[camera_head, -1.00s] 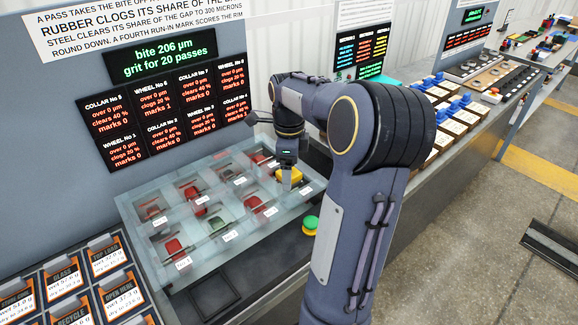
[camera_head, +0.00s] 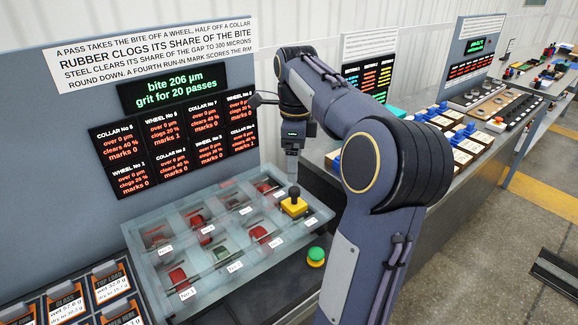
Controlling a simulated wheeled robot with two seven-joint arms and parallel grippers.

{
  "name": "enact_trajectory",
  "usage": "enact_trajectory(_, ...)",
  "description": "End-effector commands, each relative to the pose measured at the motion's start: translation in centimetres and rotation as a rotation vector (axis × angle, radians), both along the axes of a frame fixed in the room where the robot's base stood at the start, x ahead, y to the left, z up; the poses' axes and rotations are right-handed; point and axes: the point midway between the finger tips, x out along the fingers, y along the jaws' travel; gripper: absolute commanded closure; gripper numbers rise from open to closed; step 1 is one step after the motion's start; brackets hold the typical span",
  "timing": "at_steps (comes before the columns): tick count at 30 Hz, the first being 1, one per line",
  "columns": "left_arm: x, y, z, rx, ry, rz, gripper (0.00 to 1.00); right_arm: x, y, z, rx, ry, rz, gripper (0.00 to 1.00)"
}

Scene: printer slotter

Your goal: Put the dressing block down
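The dressing block, seen as a yellow block with a black knob (camera_head: 294,206), sits upright at the right end of the glass-topped tray (camera_head: 150,270). My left gripper is not in view.
Red and green pieces lie in the tray's labelled compartments. A green button on a yellow base (camera_head: 316,257) stands at the tray's front right. The wall display (camera_head: 175,88) is behind. Labelled boxes (camera_head: 95,290) stand at lower left.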

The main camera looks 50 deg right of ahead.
Motion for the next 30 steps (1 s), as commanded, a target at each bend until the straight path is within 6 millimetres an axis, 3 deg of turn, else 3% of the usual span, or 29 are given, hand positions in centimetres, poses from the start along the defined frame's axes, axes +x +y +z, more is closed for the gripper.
enact_trajectory(5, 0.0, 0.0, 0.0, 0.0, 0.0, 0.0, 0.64, -0.1, 0.2, 0.3, 0.003, -0.005, 0.02, 0.15)
enact_trajectory(8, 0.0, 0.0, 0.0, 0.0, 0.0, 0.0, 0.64, -0.4, 1.8, 0.0, 0.019, -0.045, 0.155, 0.15)
enact_trajectory(11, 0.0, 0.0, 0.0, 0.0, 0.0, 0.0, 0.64, -1.2, 5.3, -0.8, 0.039, -0.136, 0.456, 0.15)
enact_trajectory(18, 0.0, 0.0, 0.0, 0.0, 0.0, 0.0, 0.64, -5.3, 18.5, -4.7, -0.088, -0.452, 1.476, 0.15)
enact_trajectory(21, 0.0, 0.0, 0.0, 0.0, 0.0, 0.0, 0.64, -7.6, 23.1, -7.0, -0.205, -0.544, 1.83, 0.15)
enact_trajectory(25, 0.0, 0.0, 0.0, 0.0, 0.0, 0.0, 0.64, -10.0, 26.9, -9.7, -0.354, -0.603, 2.153, 0.15)
enact_trajectory(30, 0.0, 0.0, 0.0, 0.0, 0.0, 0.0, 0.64, -11.3, 28.9, -11.6, -0.455, -0.622, 2.335, 0.15)
